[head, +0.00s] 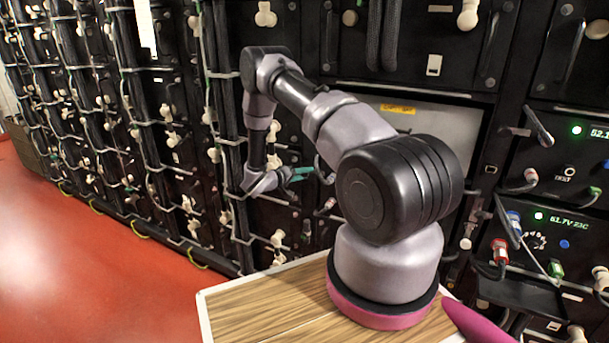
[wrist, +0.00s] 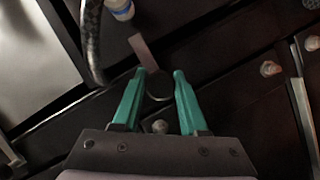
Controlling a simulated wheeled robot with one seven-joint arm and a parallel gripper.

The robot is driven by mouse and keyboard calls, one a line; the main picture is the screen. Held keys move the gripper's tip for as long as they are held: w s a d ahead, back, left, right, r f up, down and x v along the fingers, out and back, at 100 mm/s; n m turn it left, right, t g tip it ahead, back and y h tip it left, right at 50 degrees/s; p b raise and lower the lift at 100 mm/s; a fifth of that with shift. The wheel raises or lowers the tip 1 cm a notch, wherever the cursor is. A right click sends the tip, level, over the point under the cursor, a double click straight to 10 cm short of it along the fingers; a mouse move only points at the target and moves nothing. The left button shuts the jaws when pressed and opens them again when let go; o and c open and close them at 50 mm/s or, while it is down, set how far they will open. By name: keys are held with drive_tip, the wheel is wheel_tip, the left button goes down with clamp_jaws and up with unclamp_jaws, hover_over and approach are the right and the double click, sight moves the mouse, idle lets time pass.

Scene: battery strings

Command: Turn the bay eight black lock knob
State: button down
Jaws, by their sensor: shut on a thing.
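My gripper (wrist: 160,75) has teal fingers, which reach to the face of a dark panel in the wrist view. A dark round knob with a paler lower rim, seemingly the black lock knob (wrist: 160,88), sits between the fingertips, and they are closed on its sides. In the head view my gripper (head: 303,173) is small, at the dark rack front beyond my arm. The knob cannot be made out there, and no bay number is readable. How far the knob is turned cannot be told.
A dark cable (wrist: 92,40) and a white fitting with a blue band (wrist: 121,9) are close to the fingers. Pale knobs (wrist: 270,68) stick out to the right. A wooden tabletop (head: 265,308) is below my arm; red floor (head: 75,255) lies open at left.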

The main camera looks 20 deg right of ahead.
drive_tip(key=shift+n, duration=0.3)
drive_tip(key=n+h, duration=0.1)
drive_tip(key=n, duration=0.2)
drive_tip(key=shift+a+h, duration=0.15)
drive_tip(key=shift+h, duration=0.25)
drive_tip(key=n+h, duration=0.1)
drive_tip(key=n, duration=0.3)
drive_tip(key=n+t+h, duration=0.1)
drive_tip(key=n, duration=0.4)
drive_tip(key=shift+t+h, duration=0.4)
drive_tip(key=n+t, duration=0.2)
drive_tip(key=n, duration=0.3)
drive_tip(key=shift+n, duration=0.5)
drive_tip(key=shift+c, duration=2.2)
unclamp_jaws()
